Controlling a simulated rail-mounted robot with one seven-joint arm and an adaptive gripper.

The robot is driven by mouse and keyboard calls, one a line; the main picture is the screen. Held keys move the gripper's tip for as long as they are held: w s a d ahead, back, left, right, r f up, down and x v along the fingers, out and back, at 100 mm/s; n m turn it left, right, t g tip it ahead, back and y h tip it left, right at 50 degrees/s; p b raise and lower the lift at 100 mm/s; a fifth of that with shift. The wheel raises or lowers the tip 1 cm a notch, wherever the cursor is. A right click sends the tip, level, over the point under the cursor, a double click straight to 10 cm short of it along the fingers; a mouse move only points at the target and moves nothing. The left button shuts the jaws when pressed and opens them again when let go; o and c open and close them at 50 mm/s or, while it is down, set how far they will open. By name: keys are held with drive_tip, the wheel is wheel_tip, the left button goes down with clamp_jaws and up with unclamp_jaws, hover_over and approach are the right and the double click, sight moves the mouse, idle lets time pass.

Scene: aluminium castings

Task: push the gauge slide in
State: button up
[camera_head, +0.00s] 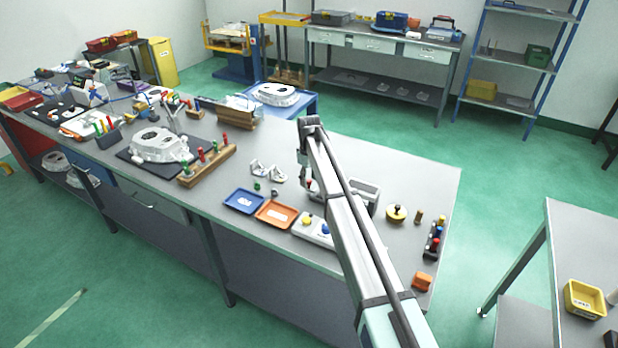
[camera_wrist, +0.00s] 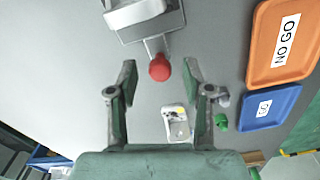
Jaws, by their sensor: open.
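The gauge (camera_head: 364,192) stands on the bench, partly hidden behind my arm in the head view. In the wrist view its pale body (camera_wrist: 140,12) and grey base plate are at the top. My gripper (camera_wrist: 158,61) is open, one finger on each side of the red knob in that picture. No contact with the knob is visible; how far above it the fingers are is hard to tell. The red knob also shows in the head view (camera_head: 308,183).
A blue GO tray (camera_head: 236,207) and an orange NO GO tray (camera_head: 263,221) lie left of the gauge. Small pale brackets (camera_head: 277,176) and a green piece (camera_wrist: 220,123) are close by. A button box (camera_head: 303,232) is in front; a yellow-black gauge (camera_head: 396,213) stands right.

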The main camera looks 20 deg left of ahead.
clamp_jaws()
drive_tip(key=d, duration=0.3)
drive_tip(key=s+d+b, duration=0.1)
drive_tip(key=d, duration=0.3)
drive_tip(key=d+b, duration=0.1)
drive_tip(key=d, duration=0.2)
drive_tip(key=shift+s+d, duration=0.15)
drive_tip(key=shift+s, duration=0.05)
unclamp_jaws()
drive_tip(key=shift+d, duration=0.15)
drive_tip(key=shift+w, duration=0.1)
